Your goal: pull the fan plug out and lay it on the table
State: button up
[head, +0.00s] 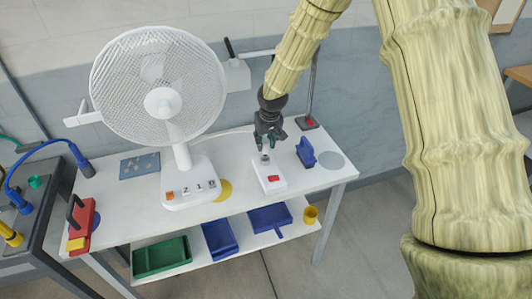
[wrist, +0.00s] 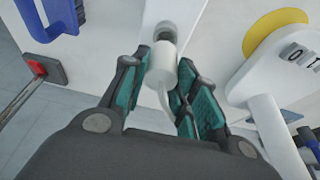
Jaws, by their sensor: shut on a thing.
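The white fan plug (wrist: 162,68) is between the fingers of my gripper (wrist: 165,95) in the wrist view, with its cable running back between them. My gripper (head: 267,141) is shut on the plug above the white socket block (head: 270,182), which has a red switch (head: 273,178). The dark socket opening (wrist: 165,33) shows just beyond the plug's front end; I cannot tell whether its pins are still inside. The white fan (head: 160,90) stands upright on the table (head: 128,200), left of the block.
A yellow disc (head: 222,190) lies by the fan base. A thin stand (head: 307,122) rises behind.

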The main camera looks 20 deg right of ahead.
jog(key=shift+r+p, duration=0.9)
jog(key=shift+r, duration=0.55)
